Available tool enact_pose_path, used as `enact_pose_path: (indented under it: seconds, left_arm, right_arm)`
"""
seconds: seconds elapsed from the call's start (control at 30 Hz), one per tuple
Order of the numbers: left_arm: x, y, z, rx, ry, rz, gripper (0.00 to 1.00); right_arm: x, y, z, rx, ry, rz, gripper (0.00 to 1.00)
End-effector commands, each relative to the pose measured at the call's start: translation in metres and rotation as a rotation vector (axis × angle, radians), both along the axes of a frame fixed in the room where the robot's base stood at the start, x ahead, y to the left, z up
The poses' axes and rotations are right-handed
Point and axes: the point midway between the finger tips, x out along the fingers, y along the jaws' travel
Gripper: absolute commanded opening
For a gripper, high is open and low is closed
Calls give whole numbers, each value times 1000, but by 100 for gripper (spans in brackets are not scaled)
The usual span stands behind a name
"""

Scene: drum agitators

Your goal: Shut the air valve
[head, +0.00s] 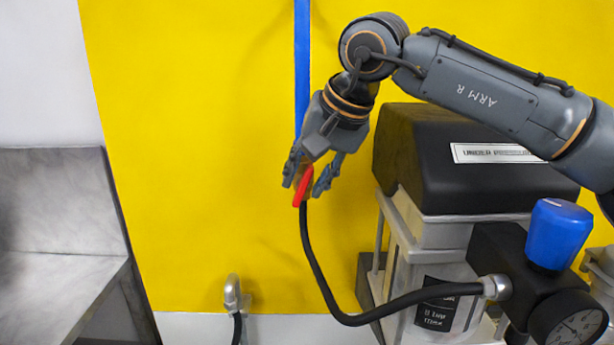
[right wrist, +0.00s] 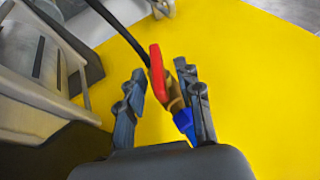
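The air valve has a red lever (head: 302,187) and a brass body, and sits where the blue pipe (head: 302,60) meets the black hose (head: 318,265). The lever points down, roughly along the hose. My right gripper (head: 308,190) is at the valve, its fingers on either side of it. In the right wrist view the red lever (right wrist: 157,72) and brass body (right wrist: 174,98) are between the open fingers of my right gripper (right wrist: 162,88). The left finger is a little apart from the lever; whether the right finger touches the brass body I cannot tell. My left gripper is not in view.
A black-topped unit (head: 455,165) stands right of the valve, with a blue knob (head: 558,233) and a pressure gauge (head: 575,322). The hose runs to its fitting. The yellow wall panel (head: 190,150) is behind. A grey bench (head: 60,215) is at left.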

Motion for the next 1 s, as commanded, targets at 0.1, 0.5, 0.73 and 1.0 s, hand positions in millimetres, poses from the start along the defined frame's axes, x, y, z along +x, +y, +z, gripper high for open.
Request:
enact_pose_path:
  seconds: [0.1, 0.5, 0.73, 1.0]
  left_arm:
    - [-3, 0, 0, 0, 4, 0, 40]
    - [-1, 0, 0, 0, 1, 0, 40]
    - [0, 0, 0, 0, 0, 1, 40]
    - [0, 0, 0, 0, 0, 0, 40]
  right_arm:
    - [-2, -2, 5, 0, -1, 0, 35]
    - [-31, -27, 71, 3, -2, -1, 35]
    - [-43, -38, 98, 0, -1, 0, 35]
    - [-46, -40, 103, 0, 1, 0, 35]
